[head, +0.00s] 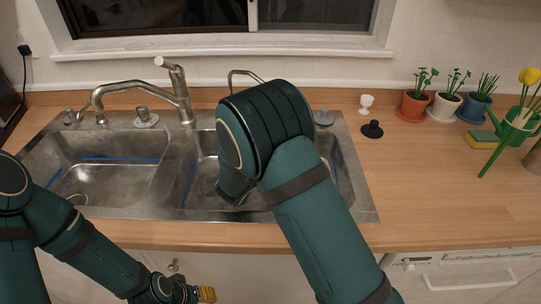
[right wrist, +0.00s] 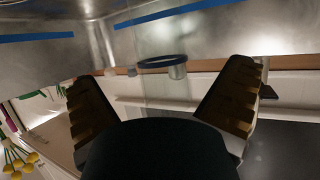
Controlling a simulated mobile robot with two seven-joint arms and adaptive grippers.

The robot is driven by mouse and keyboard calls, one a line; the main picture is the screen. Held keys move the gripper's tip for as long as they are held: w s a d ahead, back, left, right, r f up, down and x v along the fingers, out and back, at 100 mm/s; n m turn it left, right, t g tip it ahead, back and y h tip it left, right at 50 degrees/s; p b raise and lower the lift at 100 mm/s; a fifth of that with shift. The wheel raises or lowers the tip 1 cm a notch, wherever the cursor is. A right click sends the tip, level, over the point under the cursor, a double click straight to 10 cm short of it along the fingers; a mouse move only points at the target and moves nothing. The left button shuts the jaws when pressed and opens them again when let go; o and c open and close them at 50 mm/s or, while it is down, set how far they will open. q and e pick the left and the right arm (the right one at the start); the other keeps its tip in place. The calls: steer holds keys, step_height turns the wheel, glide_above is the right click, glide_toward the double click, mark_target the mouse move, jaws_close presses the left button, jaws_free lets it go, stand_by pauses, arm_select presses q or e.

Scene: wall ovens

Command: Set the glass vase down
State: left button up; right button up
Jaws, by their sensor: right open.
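No glass vase can be made out for certain in the head view. In the right wrist view a faint see-through shape, possibly the glass vase (right wrist: 160,95), shows between my fingers. A dark ring beside a small metal cylinder shows there too; I cannot tell whether the ring belongs to the vase. My right gripper (right wrist: 163,75) is open, its two fingers wide apart. In the head view my own right arm hides it over the right sink basin. My left gripper (head: 206,293) is low at the bottom edge, in front of the counter; its jaw opening is unclear.
A steel double sink (head: 105,205) with a faucet (head: 180,92) is set in the wooden counter (head: 445,195). Potted plants (head: 415,100), a green watering can (head: 518,128), a sponge (head: 482,139), a white cup (head: 366,102) and a black stopper (head: 372,129) stand right. The counter's front right is clear.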

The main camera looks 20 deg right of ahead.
steer(key=shift+v, duration=2)
